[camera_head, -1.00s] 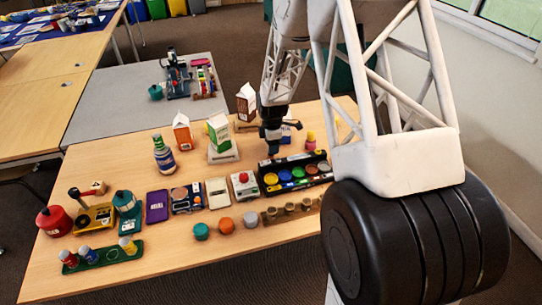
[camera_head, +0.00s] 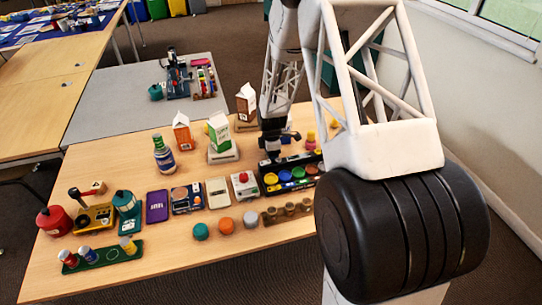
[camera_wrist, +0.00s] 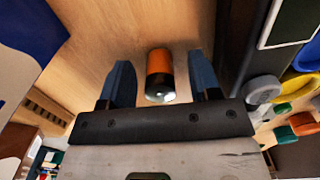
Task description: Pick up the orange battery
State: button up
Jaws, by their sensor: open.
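The orange battery (camera_wrist: 159,75), with an orange and black body and a silvery end, lies on the wooden table in the wrist view. My gripper (camera_wrist: 161,76) is open, with one blue finger on each side of the battery and visible gaps between. The battery's silvery end faces the gripper's base. In the head view my gripper (camera_head: 272,155) is low over the table, behind the tray of coloured cups. I cannot make out the battery there.
The black tray of coloured cups (camera_head: 291,186) stands just in front of my gripper. Several small objects fill the table's front; bare wood surrounds the battery.

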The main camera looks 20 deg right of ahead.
jog(key=shift+f, duration=0.3)
dwell(0.4)
jog(key=c, duration=1)
jog(key=shift+r, duration=0.2)
jog(key=shift+r, duration=4.85)
